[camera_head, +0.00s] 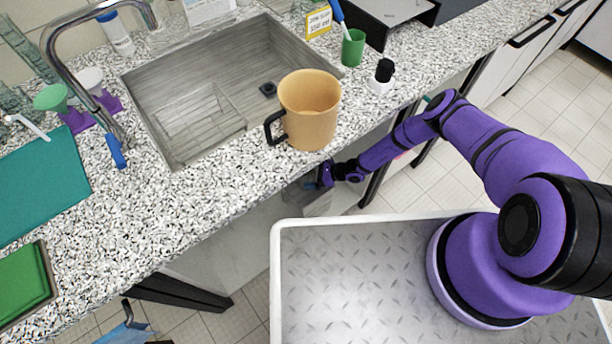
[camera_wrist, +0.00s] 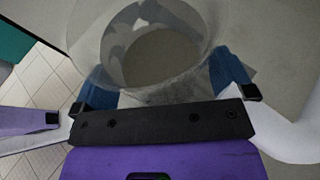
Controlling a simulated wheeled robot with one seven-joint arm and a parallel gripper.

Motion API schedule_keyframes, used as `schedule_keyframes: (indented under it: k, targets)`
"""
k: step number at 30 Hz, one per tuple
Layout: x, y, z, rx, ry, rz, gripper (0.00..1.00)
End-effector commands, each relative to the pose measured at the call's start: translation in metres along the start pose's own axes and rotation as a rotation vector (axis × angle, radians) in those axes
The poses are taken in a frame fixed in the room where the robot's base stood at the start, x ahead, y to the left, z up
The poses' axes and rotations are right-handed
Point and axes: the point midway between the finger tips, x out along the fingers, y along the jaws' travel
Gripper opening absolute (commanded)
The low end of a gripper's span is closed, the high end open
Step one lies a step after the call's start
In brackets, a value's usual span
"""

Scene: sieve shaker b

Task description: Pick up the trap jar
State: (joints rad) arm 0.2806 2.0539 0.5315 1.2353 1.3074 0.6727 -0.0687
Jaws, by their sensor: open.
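The trap jar (camera_wrist: 105,62) is a clear, round vessel with an open rim in the wrist view. A greyish, darker interior shows through its mouth. My gripper (camera_wrist: 166,82) is open, with one blue finger on each side of the jar's near part. I cannot tell whether either finger touches the jar. In the head view my gripper (camera_head: 318,178) is low beneath the counter's front edge, below the tan mug. The jar is mostly hidden or too faint to make out clearly there.
The speckled counter (camera_head: 120,215) overhangs my gripper. A tan mug (camera_head: 312,115) stands near its front edge, beside the grey sink (camera_head: 195,95). A small black-capped bottle (camera_head: 383,78) and a green cup (camera_head: 353,48) stand to the right. Tiled floor (camera_head: 400,185) is open in front.

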Motion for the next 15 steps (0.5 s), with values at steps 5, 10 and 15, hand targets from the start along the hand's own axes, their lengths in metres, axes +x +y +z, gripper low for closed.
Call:
schedule_keyframes:
  k: [5, 10, 15]
  targets:
    - [0.0065, 0.0000, -0.0001, 0.000, 0.001, 0.000, 1.00]
    - [0.0063, -0.0001, -0.0001, 0.000, 0.001, 0.000, 0.95]
    - [0.0061, -0.0001, -0.0001, 0.000, 0.001, 0.000, 0.56]
